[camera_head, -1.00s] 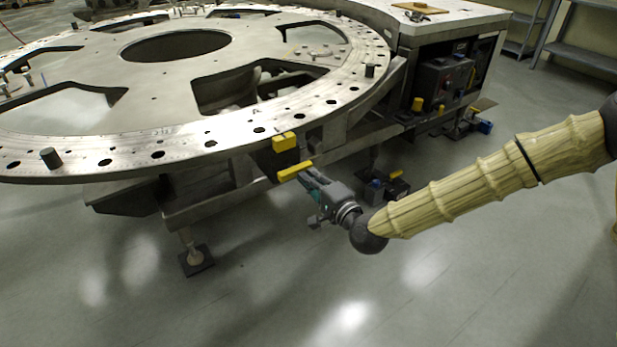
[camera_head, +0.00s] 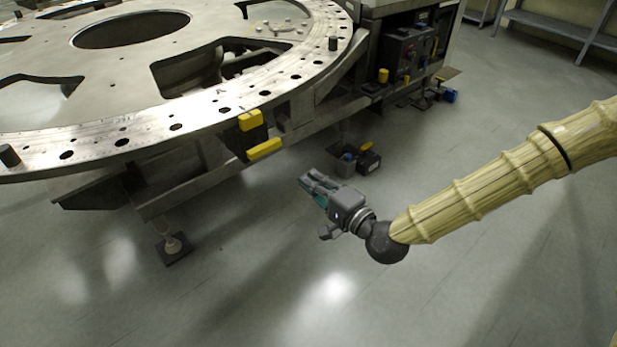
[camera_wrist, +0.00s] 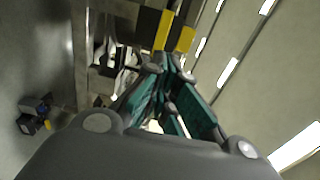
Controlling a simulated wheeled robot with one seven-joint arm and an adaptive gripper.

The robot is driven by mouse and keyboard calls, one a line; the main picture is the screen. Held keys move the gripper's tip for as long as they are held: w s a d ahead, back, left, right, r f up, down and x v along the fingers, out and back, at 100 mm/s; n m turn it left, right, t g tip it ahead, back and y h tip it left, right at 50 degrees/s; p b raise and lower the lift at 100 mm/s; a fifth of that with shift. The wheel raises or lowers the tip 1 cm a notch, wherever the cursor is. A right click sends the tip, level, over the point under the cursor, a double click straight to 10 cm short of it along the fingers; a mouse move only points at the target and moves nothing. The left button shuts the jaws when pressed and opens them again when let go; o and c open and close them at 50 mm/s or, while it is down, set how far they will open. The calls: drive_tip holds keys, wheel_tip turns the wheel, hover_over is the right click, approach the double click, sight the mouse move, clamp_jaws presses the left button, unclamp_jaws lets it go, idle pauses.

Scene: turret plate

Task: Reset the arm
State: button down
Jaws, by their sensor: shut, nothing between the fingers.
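My gripper (camera_head: 306,182) is shut and empty in the head view, in free air over the grey floor. It points up and to the left, toward the rim of the turret plate (camera_head: 190,126), and is apart from it. In the wrist view my gripper (camera_wrist: 172,70) shows its teal fingers drawn together at the tips. Two yellow blocks (camera_head: 264,149) sit at the plate's edge beyond the fingertips; they also show past the fingers in the wrist view (camera_wrist: 185,39).
A machine cabinet (camera_head: 405,50) stands behind the plate at the right. Small dark boxes (camera_head: 368,162) lie on the floor under the frame. A stand foot (camera_head: 174,247) is at the lower left. Shelving (camera_head: 560,25) is at the back right. The floor (camera_head: 330,300) in front is clear.

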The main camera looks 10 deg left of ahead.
drive_tip(key=shift+f, duration=0.1)
idle(0.3)
drive_tip(key=s+d+f+n+g+h, duration=0.25)
drive_tip(key=s+d+f, duration=0.35)
drive_tip(key=f, duration=0.4)
drive_tip(key=s+d+f+n+g+h, duration=0.1)
drive_tip(key=s+d+f+g+h, duration=0.2)
drive_tip(key=s+f, duration=0.65)
drive_tip(key=s+d+f+n+g+h, duration=0.25)
drive_tip(key=s+d+f, duration=0.25)
drive_tip(key=f, duration=0.7)
drive_tip(key=s+d+f+n+g+h, duration=0.1)
drive_tip(key=s+d+f+g+h, duration=0.15)
drive_tip(key=s+d, duration=0.45)
drive_tip(key=s+d+f+n+g+h, duration=0.1)
drive_tip(key=s+d+f+g+h, duration=0.15)
drive_tip(key=s+d, duration=0.4)
wheel_tip(320, 180, up, 15)
drive_tip(key=w+d+t+p, duration=0.1)
drive_tip(key=p, duration=1.3)
drive_tip(key=shift+w+d, duration=0.3)
drive_tip(key=shift+d, duration=0.05)
